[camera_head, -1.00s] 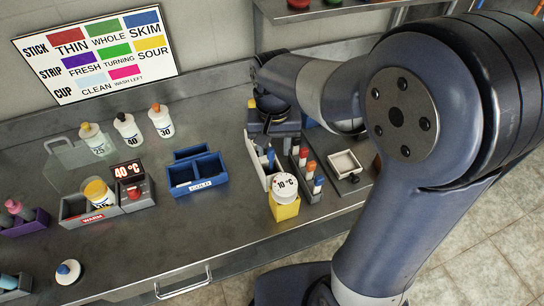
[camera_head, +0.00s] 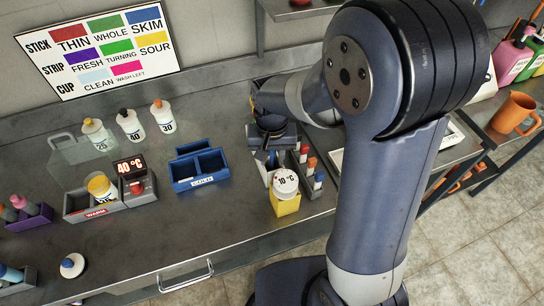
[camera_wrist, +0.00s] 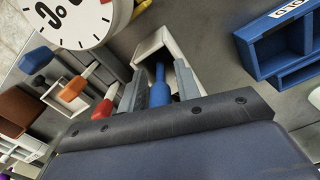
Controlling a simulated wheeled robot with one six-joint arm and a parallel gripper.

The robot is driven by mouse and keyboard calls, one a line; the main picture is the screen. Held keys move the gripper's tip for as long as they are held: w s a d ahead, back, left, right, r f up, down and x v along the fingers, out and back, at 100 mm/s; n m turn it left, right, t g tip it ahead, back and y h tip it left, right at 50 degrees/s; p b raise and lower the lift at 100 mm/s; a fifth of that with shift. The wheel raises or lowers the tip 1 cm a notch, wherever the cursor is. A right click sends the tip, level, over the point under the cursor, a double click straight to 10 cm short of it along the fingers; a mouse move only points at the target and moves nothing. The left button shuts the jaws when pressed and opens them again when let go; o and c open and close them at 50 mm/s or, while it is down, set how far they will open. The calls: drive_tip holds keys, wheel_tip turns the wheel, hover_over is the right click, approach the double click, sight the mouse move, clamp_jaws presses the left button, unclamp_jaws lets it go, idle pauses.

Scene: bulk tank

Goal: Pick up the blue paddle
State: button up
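The blue paddle (camera_wrist: 160,90) stands in a white holder (camera_wrist: 184,58) in the wrist view, its narrow stem pointing away from my gripper. My gripper (camera_wrist: 160,84) is open, with one grey finger on each side of the paddle and small gaps visible between. In the head view my gripper (camera_head: 269,152) is low over the holder, and the paddle is mostly hidden by it.
A 10 °C dial (camera_head: 286,182) on a yellow block stands just in front. A grey rack with red, orange and blue-topped sticks (camera_head: 311,168) is close on the right. A blue compartment box (camera_head: 198,170) is to the left, with bare counter between.

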clamp_jaws()
